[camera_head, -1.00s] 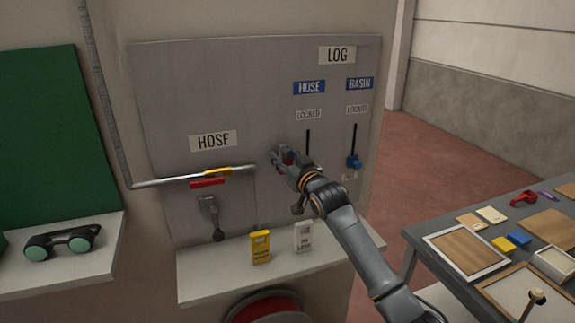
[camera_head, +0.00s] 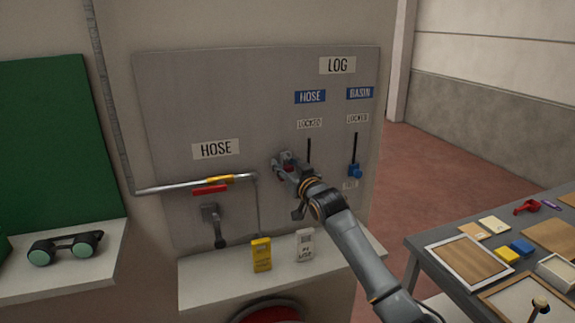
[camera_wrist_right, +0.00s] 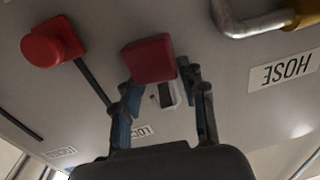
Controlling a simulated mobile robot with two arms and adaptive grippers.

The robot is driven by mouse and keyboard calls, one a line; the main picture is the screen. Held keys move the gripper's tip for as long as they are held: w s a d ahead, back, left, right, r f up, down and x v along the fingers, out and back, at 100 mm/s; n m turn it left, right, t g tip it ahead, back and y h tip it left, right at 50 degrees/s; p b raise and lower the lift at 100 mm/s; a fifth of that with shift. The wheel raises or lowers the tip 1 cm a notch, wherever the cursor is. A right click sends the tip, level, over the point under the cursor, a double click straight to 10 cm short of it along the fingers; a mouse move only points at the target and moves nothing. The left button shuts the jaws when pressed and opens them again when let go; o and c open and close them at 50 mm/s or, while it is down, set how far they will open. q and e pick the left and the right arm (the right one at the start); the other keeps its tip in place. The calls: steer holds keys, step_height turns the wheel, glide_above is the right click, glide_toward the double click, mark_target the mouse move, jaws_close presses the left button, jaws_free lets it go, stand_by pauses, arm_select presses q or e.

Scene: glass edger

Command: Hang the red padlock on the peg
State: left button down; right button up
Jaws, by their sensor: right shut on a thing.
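The red padlock (camera_wrist_right: 148,60) is held between the fingers of my right gripper (camera_wrist_right: 160,88), its square body facing the wrist camera. A pale shackle-like loop (camera_wrist_right: 172,97) shows just behind it, partly covered by the fingers. In the head view my right gripper (camera_head: 284,163) is close to the grey board (camera_head: 240,90), left of the hose log slot, with a little red showing at its jaws. I cannot make out the peg; the gripper and padlock may cover it. Whether the padlock touches the board is unclear. My left gripper is not in view.
A red knob (camera_wrist_right: 48,43) on the hose slot is near the padlock. The blue knob (camera_head: 355,170) is on the basin slot. A yellow tag (camera_head: 261,254) and white tag (camera_head: 304,245) stand on the shelf below.

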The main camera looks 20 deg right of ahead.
steer(key=shift+r, duration=0.3)
steer(key=o, duration=1)
steer(key=shift+w, duration=0.15)
steer(key=o, duration=0.3)
steer(key=shift+w+f, duration=0.25)
steer(key=shift+w, duration=0.05)
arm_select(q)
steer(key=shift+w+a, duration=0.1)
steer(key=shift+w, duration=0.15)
arm_select(e)
steer(key=shift+w+a+f, duration=0.15)
steer(key=shift+f, duration=0.1)
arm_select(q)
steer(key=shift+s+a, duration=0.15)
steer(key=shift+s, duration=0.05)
arm_select(e)
steer(key=shift+f, duration=0.1)
